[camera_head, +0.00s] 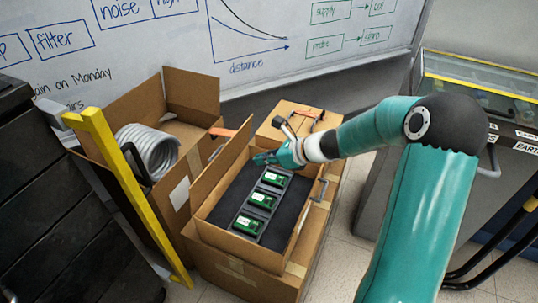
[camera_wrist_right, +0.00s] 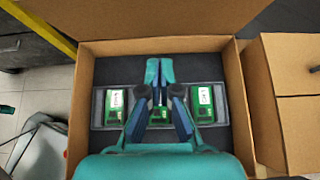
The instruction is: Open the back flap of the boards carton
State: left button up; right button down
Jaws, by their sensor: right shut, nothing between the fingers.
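The boards carton (camera_head: 238,255) stands open in the middle of the head view, on top of a larger carton. Its dark lining holds a tray with green boards (camera_head: 262,199) in a row; they also show in the right wrist view (camera_wrist_right: 205,100). A tall flap (camera_head: 222,165) stands up along its left side and fills the top of the wrist view (camera_wrist_right: 140,18). I cannot tell which flap is the back one. My right gripper (camera_head: 262,158) is shut and empty, above the opening near its far end; its fingers partly hide the middle board in the wrist view. My left gripper is not in view.
A closed carton (camera_head: 285,117) stands close behind the boards carton. An open carton with a grey coil (camera_head: 148,150) stands to the left, by a yellow bar (camera_head: 125,180). A dark drawer cabinet (camera_head: 60,225) is farther left.

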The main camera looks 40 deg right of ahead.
aim_at(226, 158)
jog(key=shift+w+a+f+b, duration=0.15)
jog(key=shift+w+a+f, duration=0.4)
jog(key=shift+w, duration=0.9)
jog(key=shift+w+a+f+b, duration=0.25)
jog(key=shift+w+a, duration=0.45)
jog(key=shift+w, duration=0.7)
jog(key=shift+w+a+f+b, duration=0.1)
jog(key=shift+w+a+f, duration=0.45)
jog(key=shift+w, duration=0.9)
jog(key=shift+r, duration=0.1)
